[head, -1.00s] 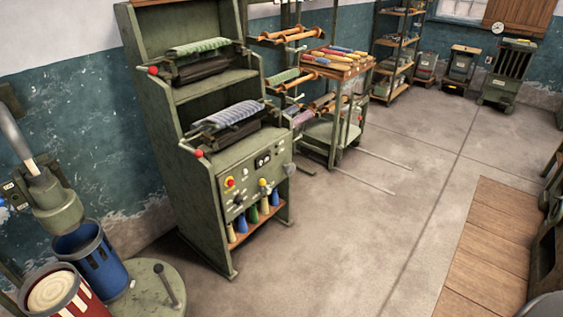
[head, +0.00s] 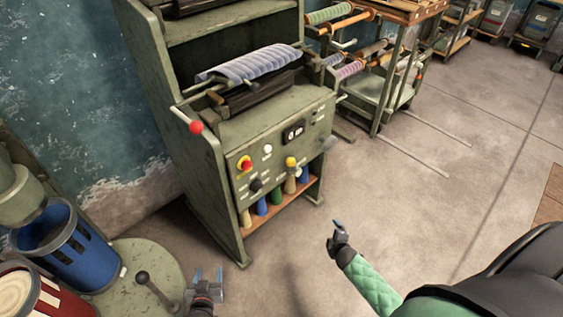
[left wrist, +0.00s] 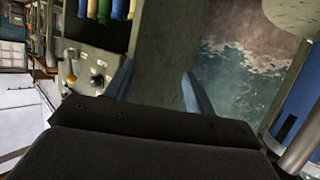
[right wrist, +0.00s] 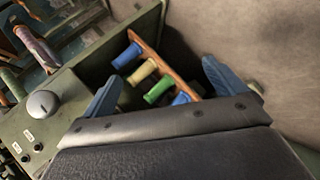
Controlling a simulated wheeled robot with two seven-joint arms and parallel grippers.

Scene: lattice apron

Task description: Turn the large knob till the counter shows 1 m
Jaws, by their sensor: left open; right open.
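The green machine's front panel (head: 285,150) carries a dark counter (head: 293,132); its display seems to read 0 m, though it is small. A large grey knob (head: 328,144) sits at the panel's right end; it is also in the right wrist view (right wrist: 42,103) at the left, with a pale mark on its face. My right gripper (head: 338,228) is open and empty, right of and below the knob, apart from it. In its wrist view the fingers (right wrist: 160,80) frame the bobbin shelf. My left gripper (head: 208,278) is open and empty, low in front of the machine's left side.
A red-tipped lever (head: 195,127) sticks out from the machine's left. The panel has a red button (head: 245,163), a yellow knob (head: 291,162) and a black knob (head: 256,185). Several bobbins stand below. A blue bin (head: 75,250) stands left. The floor (head: 410,220) at right is clear.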

